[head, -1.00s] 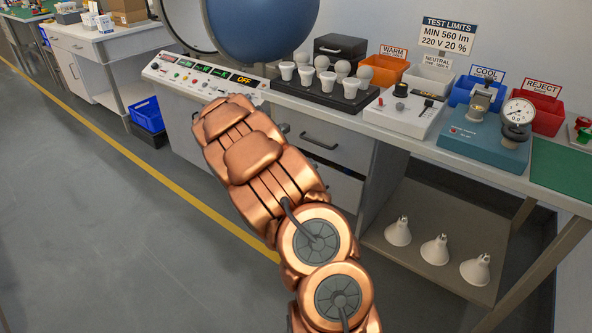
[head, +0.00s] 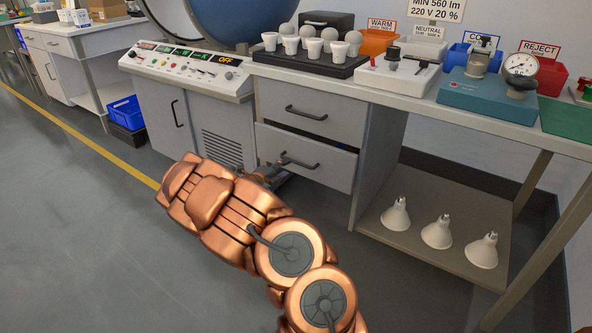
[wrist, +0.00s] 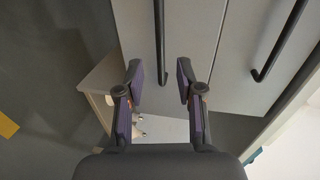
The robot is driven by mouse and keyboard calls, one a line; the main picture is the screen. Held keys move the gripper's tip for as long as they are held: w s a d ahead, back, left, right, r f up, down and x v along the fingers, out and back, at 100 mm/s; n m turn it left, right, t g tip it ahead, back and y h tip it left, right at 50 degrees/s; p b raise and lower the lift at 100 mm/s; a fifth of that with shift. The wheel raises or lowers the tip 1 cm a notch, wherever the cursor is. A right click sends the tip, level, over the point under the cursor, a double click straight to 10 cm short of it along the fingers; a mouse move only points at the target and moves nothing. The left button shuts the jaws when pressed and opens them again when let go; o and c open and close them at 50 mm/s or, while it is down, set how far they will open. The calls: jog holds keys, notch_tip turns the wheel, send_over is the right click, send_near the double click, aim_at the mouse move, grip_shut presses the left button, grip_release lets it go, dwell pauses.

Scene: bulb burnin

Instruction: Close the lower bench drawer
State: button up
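The lower drawer (head: 325,167) is grey and stands out from the bench, with a dark gap above its front. Its dark bar handle (head: 300,163) is on the front; in the wrist view this handle (wrist: 160,42) lines up between my fingers. My gripper (head: 278,172) is near the left part of the lower drawer front, partly hidden by my copper arm. In the wrist view my gripper (wrist: 160,82) is open, with two separate purple-padded fingers and nothing gripped. I cannot tell how far the fingertips are from the drawer face.
The upper drawer (head: 285,103) has its own handle (head: 306,112). A vented cabinet (head: 222,130) stands left of the drawers. An open shelf (head: 385,222) with several reflector bulbs is at right. A blue crate (head: 125,112) sits further left. The floor in front is clear.

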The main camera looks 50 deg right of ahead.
aim_at(296, 162)
jog(key=shift+b+x, duration=1.4)
jog(key=shift+x, duration=2.4)
grip_shut()
